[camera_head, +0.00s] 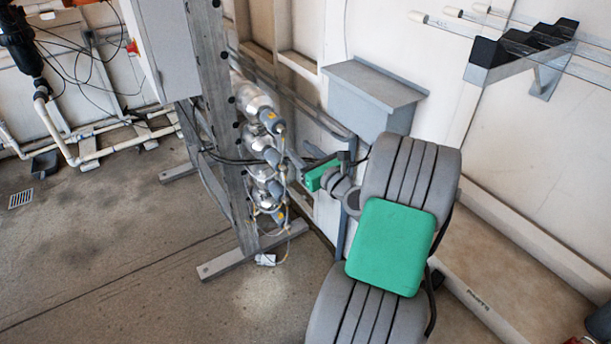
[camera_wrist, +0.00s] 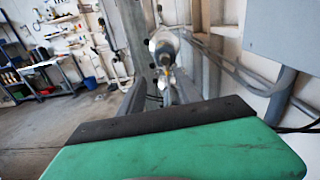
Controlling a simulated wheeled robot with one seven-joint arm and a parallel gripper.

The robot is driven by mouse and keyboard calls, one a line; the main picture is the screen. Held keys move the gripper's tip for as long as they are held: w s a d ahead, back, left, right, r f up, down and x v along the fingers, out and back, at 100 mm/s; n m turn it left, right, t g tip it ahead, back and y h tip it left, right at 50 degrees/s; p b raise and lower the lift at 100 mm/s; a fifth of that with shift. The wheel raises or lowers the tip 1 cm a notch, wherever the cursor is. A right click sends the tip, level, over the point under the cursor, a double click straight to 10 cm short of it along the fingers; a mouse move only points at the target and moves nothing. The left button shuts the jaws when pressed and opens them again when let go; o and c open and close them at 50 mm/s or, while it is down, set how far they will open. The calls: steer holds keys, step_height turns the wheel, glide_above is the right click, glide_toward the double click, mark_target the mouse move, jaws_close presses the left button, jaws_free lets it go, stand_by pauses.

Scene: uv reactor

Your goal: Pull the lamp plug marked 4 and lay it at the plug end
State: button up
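Several silver lamp reactor cylinders are stacked on the grey upright frame, their ends facing my arm. The top one (camera_head: 252,100) and the one below it (camera_head: 257,138) have grey plugs with yellow marks and thin cables. Lower ones are partly hidden by cables. One cylinder end (camera_wrist: 165,48) shows small in the wrist view, beyond my gripper. No number 4 is legible. My gripper (camera_head: 318,175) is just right of the cylinder ends in the head view. Its green body and black edge fill the lower wrist view.
A small white piece (camera_head: 265,260) with a cable is low by the frame's foot (camera_head: 240,263). A grey wall box (camera_head: 372,92) stands behind my arm. A stepped rack (camera_head: 520,50) holds glass tubes at the upper right. The floor at left is open.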

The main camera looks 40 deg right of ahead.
mark_target(284, 132)
steer(key=shift+m, duration=0.4)
steer(key=w, duration=0.3)
steer(key=w+d+p, duration=0.1)
steer(key=w, duration=0.2)
steer(key=w+p, duration=0.1)
steer(key=w, duration=0.2)
steer(key=shift+d+r, duration=0.15)
steer(key=shift+d, duration=0.05)
steer(key=shift+w, duration=0.8)
steer(key=shift+c, duration=0.2)
jaws_close()
steer(key=shift+s, duration=0.2)
steer(key=shift+s+a, duration=0.1)
steer(key=shift+s, duration=2.3)
